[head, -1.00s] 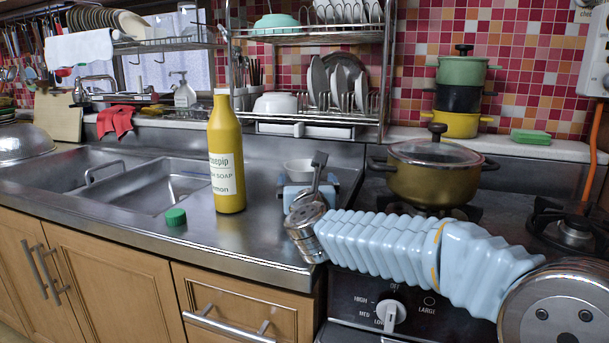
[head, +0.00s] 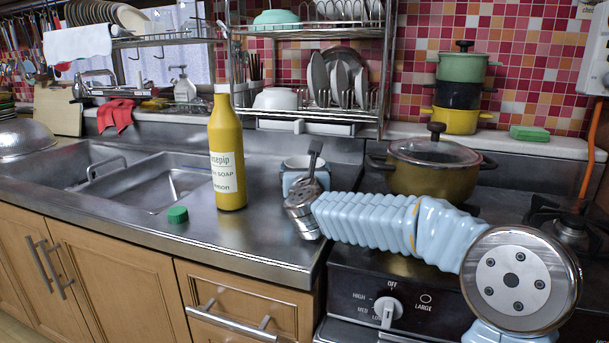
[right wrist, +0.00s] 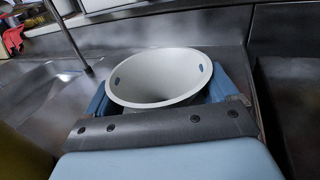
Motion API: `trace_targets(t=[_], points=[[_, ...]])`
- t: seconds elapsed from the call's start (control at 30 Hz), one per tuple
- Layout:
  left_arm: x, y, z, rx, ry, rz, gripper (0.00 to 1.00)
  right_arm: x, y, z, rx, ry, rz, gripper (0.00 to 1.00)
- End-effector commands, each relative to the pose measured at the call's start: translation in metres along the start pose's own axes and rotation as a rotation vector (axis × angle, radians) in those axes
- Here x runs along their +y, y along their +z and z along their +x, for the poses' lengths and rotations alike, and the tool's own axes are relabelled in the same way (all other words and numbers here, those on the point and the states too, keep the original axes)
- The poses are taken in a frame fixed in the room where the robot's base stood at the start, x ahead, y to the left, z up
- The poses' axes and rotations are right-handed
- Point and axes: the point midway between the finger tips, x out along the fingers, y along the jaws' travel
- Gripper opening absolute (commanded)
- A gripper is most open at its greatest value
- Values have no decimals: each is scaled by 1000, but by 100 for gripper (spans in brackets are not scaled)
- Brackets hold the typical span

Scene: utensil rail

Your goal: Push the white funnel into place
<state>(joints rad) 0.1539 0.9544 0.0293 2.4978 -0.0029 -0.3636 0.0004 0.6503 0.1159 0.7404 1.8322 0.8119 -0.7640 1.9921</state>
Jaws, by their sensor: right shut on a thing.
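The white funnel (head: 299,162) is a wide pale cone in the head view, above the counter right of the yellow soap bottle. In the right wrist view the funnel (right wrist: 135,92) shows its round rim and hollow inside; its lower end is hidden. My right gripper (head: 301,180) is shut on the funnel, its light blue fingers on either side of it in the right wrist view. The yellow bottle (head: 228,160) stands upright on the counter, apart from the funnel. My left gripper is not in view.
The sink (head: 150,180) lies left of the bottle. A lidded pot (head: 430,185) stands on the stove, behind my right arm. A dish rack (head: 309,110) stands behind the counter. The counter in front of the bottle is clear.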

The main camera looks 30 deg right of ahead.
Motion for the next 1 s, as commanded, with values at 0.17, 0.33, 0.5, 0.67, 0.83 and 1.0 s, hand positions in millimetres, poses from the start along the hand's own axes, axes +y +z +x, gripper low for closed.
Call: trace_targets(t=[0.17,0.33,0.5,0.67,0.83,1.0], points=[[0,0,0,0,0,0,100,0,0,0,0,0,0,53],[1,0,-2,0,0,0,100,0,8,0,-1,-1,0,53],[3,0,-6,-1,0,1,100,1,35,0,-3,0,2,53],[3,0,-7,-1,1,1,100,0,71,-32,-7,0,0,53],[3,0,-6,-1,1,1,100,0,102,-75,-7,1,-1,53],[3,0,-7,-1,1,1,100,-1,119,-113,-3,2,-1,53]])
